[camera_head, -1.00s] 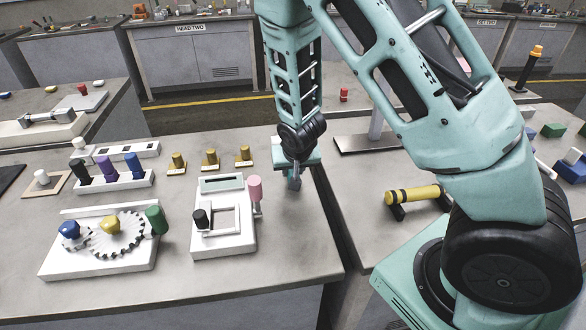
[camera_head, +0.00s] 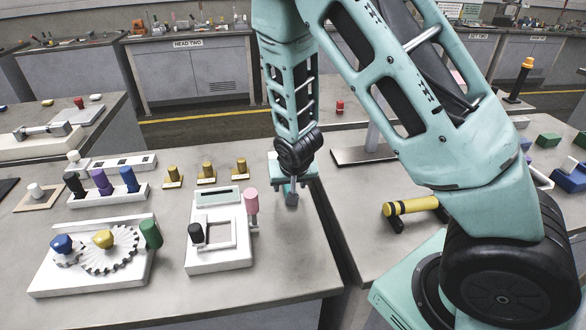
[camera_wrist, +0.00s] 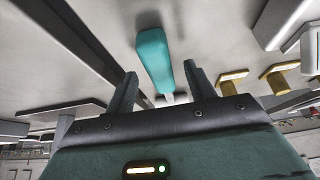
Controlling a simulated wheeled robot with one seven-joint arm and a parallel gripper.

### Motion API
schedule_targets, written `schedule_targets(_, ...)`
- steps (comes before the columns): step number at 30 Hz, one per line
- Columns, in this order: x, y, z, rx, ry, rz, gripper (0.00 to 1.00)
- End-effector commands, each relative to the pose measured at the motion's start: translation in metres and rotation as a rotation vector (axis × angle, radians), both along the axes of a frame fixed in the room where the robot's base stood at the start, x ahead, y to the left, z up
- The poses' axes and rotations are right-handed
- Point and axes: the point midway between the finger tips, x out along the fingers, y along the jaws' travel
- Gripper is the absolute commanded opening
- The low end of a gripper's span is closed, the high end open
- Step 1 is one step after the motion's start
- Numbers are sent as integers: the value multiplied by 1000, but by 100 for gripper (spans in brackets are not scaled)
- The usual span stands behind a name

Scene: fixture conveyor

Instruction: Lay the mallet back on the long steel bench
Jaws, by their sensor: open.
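My gripper (camera_head: 291,197) hangs low over the right edge of the grey bench (camera_head: 280,255), right of the white box with black and pink knobs. In the wrist view its two fingers (camera_wrist: 160,92) are apart. A teal bar (camera_wrist: 154,55) with a pale shaft end lies in line with the gap between the fingers; it looks like a mallet's handle. I cannot tell whether the fingers touch it or whether it rests on the bench. No mallet head is clearly visible, and the gripper hides this spot in the head view.
The white box (camera_head: 220,252) and brass-knobbed blocks (camera_head: 207,172) stand close left. A gear board (camera_head: 95,265) is farther left. Across a gap, the right bench (camera_head: 350,190) holds a yellow, black-banded cylinder (camera_head: 412,206) on a dark stand. Bare bench lies in front of my gripper.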

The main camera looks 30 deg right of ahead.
Motion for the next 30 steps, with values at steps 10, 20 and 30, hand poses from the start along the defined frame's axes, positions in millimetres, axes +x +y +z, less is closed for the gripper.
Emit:
schedule_targets(10, -27, 14, 62, 3, -7, 4, 54)
schedule_targets(20, -53, 24, 116, 1, -4, 4, 54)
schedule_targets(30, -67, 28, 146, 2, -3, 0, 54)
